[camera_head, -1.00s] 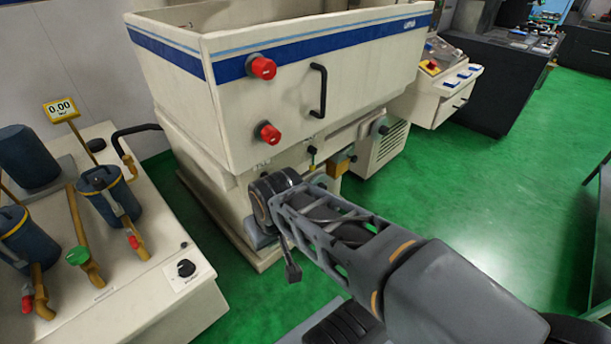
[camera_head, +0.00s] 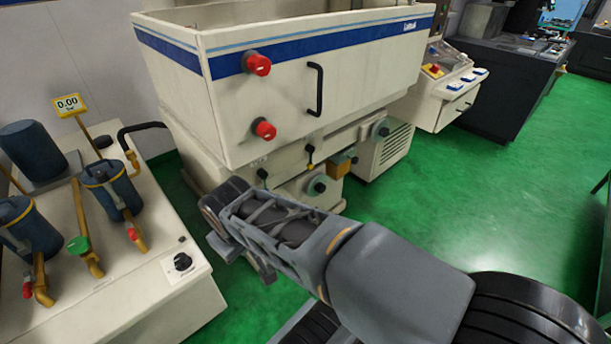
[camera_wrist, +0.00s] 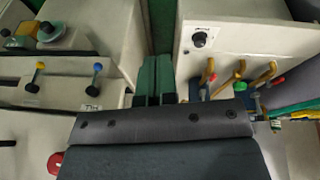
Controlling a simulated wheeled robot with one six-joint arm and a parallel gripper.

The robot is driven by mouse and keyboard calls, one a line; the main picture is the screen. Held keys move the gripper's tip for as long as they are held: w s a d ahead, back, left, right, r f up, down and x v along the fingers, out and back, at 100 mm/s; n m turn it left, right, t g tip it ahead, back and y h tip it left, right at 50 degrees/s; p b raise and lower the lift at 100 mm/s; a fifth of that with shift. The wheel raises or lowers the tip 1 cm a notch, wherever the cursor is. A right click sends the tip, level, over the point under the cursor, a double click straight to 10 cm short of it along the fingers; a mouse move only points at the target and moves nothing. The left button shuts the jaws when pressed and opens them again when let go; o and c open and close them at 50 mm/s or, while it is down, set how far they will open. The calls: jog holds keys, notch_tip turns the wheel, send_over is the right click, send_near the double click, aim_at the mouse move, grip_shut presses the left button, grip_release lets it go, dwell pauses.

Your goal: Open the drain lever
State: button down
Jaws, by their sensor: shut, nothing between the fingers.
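On the front of the cream machine (camera_head: 290,120), below its tank, two small levers show: one with a yellow part (camera_head: 310,154) and a dark-tipped one (camera_head: 262,174). I cannot read which is the drain lever. My gripper (camera_wrist: 153,72) is shut and empty, its two fingers side by side. It is over the gap between the machine and the filter unit, to the right of both levers in that view and apart from them. In the head view my arm hides its fingers.
The filter unit (camera_head: 130,300) stands at the left with blue canisters, brass pipes and a black knob (camera_head: 182,261). Red knobs (camera_head: 258,64) and a black handle (camera_head: 316,90) stick out from the tank front. Green floor (camera_head: 480,190) is clear to the right.

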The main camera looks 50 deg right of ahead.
aim_at(309, 168)
jog(key=w+d+f+n+g+h+b, duration=0.1)
jog(key=d+f+n+g+h+b, duration=0.1)
jog(key=d+f+n+h+b, duration=0.6)
jog(key=w+d+f+n+t+h+b, duration=0.3)
jog(key=w+d+n+h+b, duration=0.1)
jog(key=d+n+b, duration=0.3)
jog(key=w+d+f+n+t+h+b, duration=0.3)
jog(key=w+d+n+b, duration=0.3)
jog(key=d, duration=0.4)
jog(key=shift+w+f+n+h+b, duration=0.3)
jog(key=shift+n+h+b, duration=0.3)
jog(key=shift+h+b, duration=0.15)
jog(key=b+x, duration=0.1)
jog(key=x, duration=1.2)
jog(key=shift+w+d+r+b, duration=0.1)
jog(key=shift+w+d+b, duration=0.05)
jog(key=shift+d+b, duration=0.2)
jog(key=shift+d, duration=0.1)
